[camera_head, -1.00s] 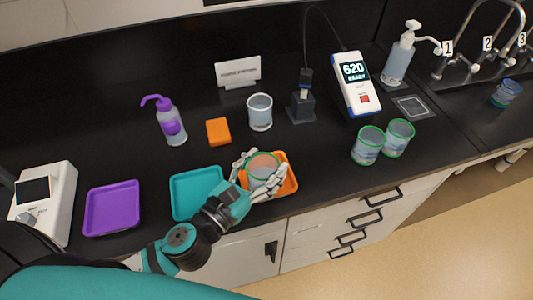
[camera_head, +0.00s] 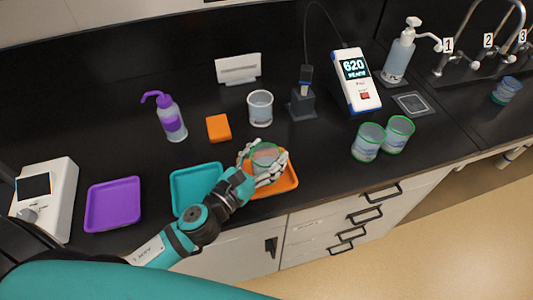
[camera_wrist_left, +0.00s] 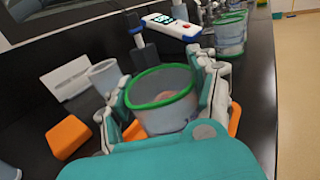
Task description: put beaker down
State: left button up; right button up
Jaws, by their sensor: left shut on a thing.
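A clear beaker with a green rim (camera_head: 264,155) is between the fingers of my left gripper (camera_head: 263,165), which is shut on it. The beaker is upright over the orange tray (camera_head: 286,187); I cannot tell whether its base touches the tray. In the left wrist view the beaker (camera_wrist_left: 165,112) fills the space between the fingers, with something pinkish low inside it. The orange tray shows there to the right of it (camera_wrist_left: 235,118). My right gripper is not in view.
A teal tray (camera_head: 185,204) and a purple tray (camera_head: 112,205) lie to the left. A plain beaker (camera_head: 260,108), an orange block (camera_head: 218,128) and a purple wash bottle (camera_head: 170,119) stand behind. Two green-rimmed beakers (camera_head: 368,142) (camera_head: 398,134) stand to the right, with bare counter between.

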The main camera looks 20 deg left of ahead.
pick_arm(q)
jog(key=o, duration=1.6)
jog(key=shift+f, duration=0.1)
jog(key=shift+o, duration=0.2)
jog(key=shift+r, duration=0.2)
jog(key=b+v, duration=0.2)
jog(key=v, duration=0.3)
jog(key=b+v, duration=0.3)
jog(key=v, duration=0.3)
jog(key=shift+f, duration=0.2)
jog(key=shift+s+a+r+b, duration=0.2)
jog(key=shift+s+b, duration=0.15)
jog(key=shift+s, duration=0.2)
